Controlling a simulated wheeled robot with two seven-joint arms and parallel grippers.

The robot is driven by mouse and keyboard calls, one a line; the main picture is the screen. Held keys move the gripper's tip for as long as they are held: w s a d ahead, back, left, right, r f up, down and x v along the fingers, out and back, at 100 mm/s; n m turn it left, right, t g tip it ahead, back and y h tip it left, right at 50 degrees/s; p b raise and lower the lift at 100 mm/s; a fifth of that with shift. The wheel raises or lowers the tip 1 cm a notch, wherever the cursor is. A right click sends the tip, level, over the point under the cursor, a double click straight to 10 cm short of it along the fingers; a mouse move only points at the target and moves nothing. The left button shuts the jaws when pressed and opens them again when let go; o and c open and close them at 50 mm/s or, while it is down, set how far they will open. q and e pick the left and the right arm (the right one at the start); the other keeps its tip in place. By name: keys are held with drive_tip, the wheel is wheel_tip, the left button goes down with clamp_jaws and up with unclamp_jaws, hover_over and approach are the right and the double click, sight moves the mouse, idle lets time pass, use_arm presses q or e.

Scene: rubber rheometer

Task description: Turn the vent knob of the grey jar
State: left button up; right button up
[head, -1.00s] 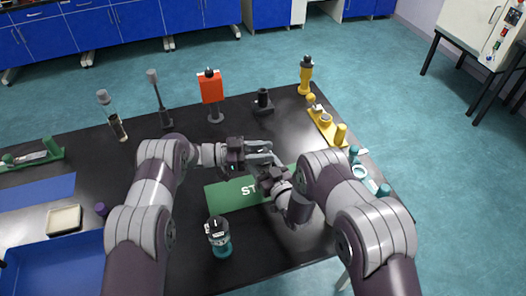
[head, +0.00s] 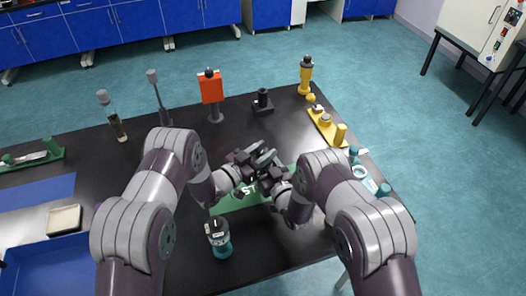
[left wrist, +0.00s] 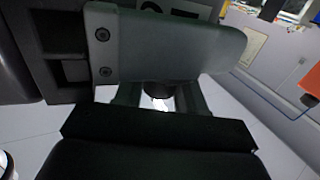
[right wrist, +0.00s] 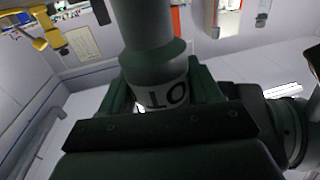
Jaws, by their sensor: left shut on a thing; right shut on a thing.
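The grey jar (right wrist: 148,25) shows in the right wrist view as a grey round body with a flange and a white lettered band. My right gripper (right wrist: 163,98) is shut on it around that band. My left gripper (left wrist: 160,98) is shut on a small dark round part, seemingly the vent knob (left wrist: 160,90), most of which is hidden. A grey-green block with two bolts, probably a finger of my right gripper, stands in front of it. In the head view the two grippers meet above the green mat (head: 228,206), and they hide the jar.
A teal bottle (head: 219,241) with a dark cap stands in front of the mat. An orange plate on a stand (head: 211,88), a black holder (head: 263,103) and a yellow rack (head: 326,124) stand behind. A blue tray (head: 45,270) lies at the left.

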sight(259, 155)
use_arm(q)
drive_tip(key=shift+r+n+t+y, duration=0.1)
drive_tip(key=shift+n+t+y, duration=0.4)
drive_tip(key=shift+y, duration=0.1)
drive_tip(key=o, duration=1)
drive_tip(key=shift+c, duration=0.2)
drive_tip(key=shift+v, duration=3.8)
drive_tip(key=a, duration=0.1)
drive_tip(key=w+a, duration=0.1)
drive_tip(key=a, duration=0.1)
drive_tip(key=shift+w+a+n+t+y, duration=0.1)
drive_tip(key=shift+a+n+t+y, duration=0.1)
drive_tip(key=shift+n+t+y, duration=0.15)
drive_tip(key=w+a+m+g+h, duration=0.1)
drive_tip(key=a+m+g+h, duration=0.1)
drive_tip(key=a+m+h, duration=0.15)
drive_tip(key=w+d+g, duration=0.1)
drive_tip(key=d, duration=0.3)
drive_tip(key=w+d+m+g+h, duration=0.1)
drive_tip(key=d+g, duration=0.1)
drive_tip(key=d, duration=0.2)
drive_tip(key=w+d+g, duration=0.1)
drive_tip(key=d, duration=0.2)
drive_tip(key=shift+w+d+r+m+g+h, duration=0.1)
drive_tip(key=shift+w+d+m+g+h, duration=0.2)
drive_tip(key=shift+d+m, duration=0.1)
